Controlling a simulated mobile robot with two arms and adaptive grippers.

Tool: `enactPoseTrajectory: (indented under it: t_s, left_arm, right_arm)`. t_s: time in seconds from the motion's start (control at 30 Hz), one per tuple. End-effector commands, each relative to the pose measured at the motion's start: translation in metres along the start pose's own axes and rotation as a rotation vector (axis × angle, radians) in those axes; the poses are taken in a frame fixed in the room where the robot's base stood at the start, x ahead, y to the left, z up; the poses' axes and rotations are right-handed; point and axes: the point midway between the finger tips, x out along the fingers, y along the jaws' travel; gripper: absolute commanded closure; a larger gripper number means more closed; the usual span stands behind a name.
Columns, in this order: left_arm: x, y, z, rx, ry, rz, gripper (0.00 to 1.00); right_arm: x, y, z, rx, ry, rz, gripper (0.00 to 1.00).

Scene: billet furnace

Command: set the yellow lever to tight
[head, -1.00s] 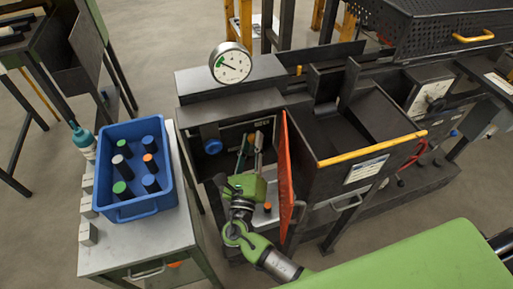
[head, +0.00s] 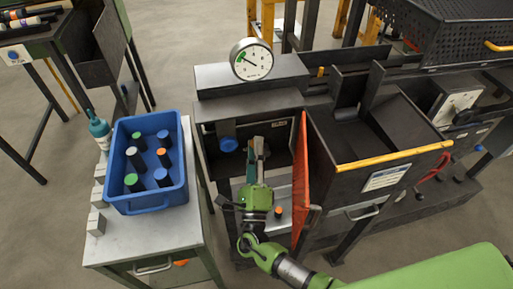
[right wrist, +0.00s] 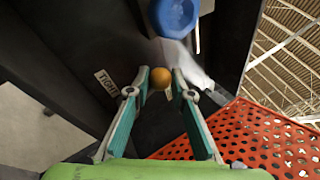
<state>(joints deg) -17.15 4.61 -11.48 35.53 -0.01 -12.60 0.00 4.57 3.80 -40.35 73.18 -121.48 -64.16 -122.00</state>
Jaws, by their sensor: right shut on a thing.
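The yellow lever's round knob (right wrist: 160,78) sits between the fingertips of my right gripper (right wrist: 160,84) in the right wrist view. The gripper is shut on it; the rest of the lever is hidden. A white TIGHT label (right wrist: 107,83) is on the dark panel to the left of the knob. In the head view my right gripper (head: 257,148) reaches into the open dark cabinet (head: 283,131), and I cannot make out the lever there. My left gripper is not in view.
A blue knob (head: 229,145) is left of the gripper. The open orange perforated door (head: 302,180) stands close on its right. A black, orange-topped cylinder (head: 278,213) is below. A blue crate (head: 150,202) of cylinders stands on the left table. A gauge (head: 252,60) is above.

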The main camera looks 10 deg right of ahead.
Motion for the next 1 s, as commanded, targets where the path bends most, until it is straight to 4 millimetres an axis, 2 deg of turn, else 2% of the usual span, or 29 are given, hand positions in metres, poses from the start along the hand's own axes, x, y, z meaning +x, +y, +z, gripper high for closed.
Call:
enactPoseTrajectory:
  t_s: [0.43,0.47,0.5,0.87,1.0]
  left_arm:
    - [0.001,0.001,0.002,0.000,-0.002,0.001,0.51]
    - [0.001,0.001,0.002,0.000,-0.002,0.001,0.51]
    - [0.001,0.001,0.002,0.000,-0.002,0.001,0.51]
    - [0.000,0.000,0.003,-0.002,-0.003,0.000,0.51]
    - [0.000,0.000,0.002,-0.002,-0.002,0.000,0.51]
  right_arm:
    - [-0.002,0.002,-0.003,-0.019,-0.004,0.002,1.00]
    - [-0.002,0.002,-0.003,-0.019,-0.004,0.002,0.71]
    - [-0.002,0.002,-0.002,-0.019,-0.004,0.002,0.62]
    - [-0.002,0.001,0.000,-0.012,-0.005,0.001,0.62]
    - [-0.016,0.002,0.000,-0.012,-0.006,0.002,0.62]
